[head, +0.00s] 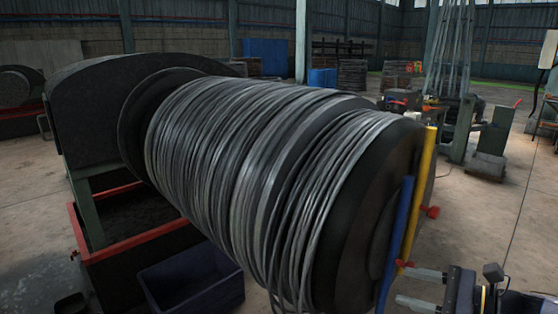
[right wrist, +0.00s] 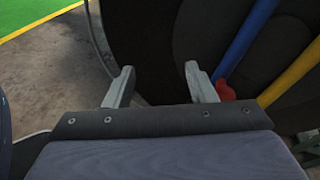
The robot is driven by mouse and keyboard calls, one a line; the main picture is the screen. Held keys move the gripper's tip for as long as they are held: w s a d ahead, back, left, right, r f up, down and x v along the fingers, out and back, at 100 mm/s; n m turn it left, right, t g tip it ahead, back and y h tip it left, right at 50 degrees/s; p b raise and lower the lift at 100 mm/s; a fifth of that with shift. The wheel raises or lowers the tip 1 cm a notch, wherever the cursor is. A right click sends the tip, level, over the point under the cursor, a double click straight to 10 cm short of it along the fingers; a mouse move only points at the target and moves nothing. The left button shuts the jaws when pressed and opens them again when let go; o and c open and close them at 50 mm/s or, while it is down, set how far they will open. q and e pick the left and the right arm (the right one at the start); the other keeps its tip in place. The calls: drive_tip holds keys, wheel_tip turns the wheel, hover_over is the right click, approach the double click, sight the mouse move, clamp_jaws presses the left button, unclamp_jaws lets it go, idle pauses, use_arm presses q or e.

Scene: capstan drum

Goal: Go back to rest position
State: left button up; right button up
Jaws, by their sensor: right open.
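The capstan drum (head: 250,165), wound with dark grey wire, fills the middle of the head view; its dark end face also shows in the right wrist view (right wrist: 150,50). A yellow bar (head: 421,190) and a blue bar (head: 397,240) stand at its right end. They also show in the right wrist view as the blue bar (right wrist: 246,40) and the yellow bar (right wrist: 292,75). My right gripper (head: 408,286) is at the lower right of the head view, close to the bars. Its fingers (right wrist: 160,80) are apart with nothing between them. My left gripper is not in view.
A red knob (head: 432,212) sticks out beside the yellow bar; a red part (right wrist: 225,90) lies just beyond my right finger in the wrist view. A dark blue bin (head: 195,285) stands below the drum. Open concrete floor (head: 490,220) lies to the right.

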drive_tip(key=s+a+r+n+g+h+p, duration=0.2)
drive_tip(key=s+a+n+g, duration=0.2)
drive_tip(key=s+a+n, duration=0.55)
drive_tip(key=s+d+f+n+h+p, duration=0.1)
drive_tip(key=s+f+n+h+p, duration=0.1)
drive_tip(key=s+n+h, duration=0.4)
drive_tip(key=s+n+p, duration=0.1)
drive_tip(key=s+n, duration=0.3)
drive_tip(key=n, duration=0.1)
drive_tip(key=shift+s+f+h, duration=0.25)
drive_tip(key=shift+h, duration=0.05)
